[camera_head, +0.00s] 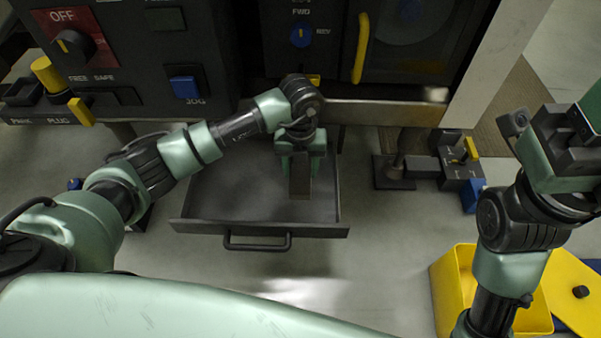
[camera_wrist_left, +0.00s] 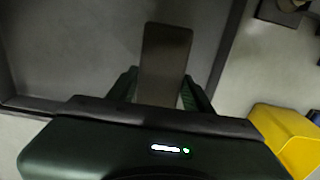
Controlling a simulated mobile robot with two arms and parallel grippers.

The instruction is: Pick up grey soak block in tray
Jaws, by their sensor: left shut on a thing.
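The grey soak block (camera_head: 300,178) is a flat, upright bar between the fingers of my left gripper (camera_head: 301,158). In the left wrist view the block (camera_wrist_left: 165,55) sticks out between the green-sided fingers of the gripper (camera_wrist_left: 160,88), which is shut on it. The tray is a dark, shallow drawer (camera_head: 225,185) with a front handle; the block is over its right part. I cannot tell whether the block touches the tray floor. My right arm stands at the right; its gripper end (camera_head: 570,140) is partly cut off and its fingers are unclear.
A dark machine panel with knobs, a blue button (camera_head: 185,87) and a yellow handle (camera_head: 361,48) stands behind the tray. A yellow box (camera_head: 446,290) is on the floor at right, below my right arm. Floor between tray and box is clear.

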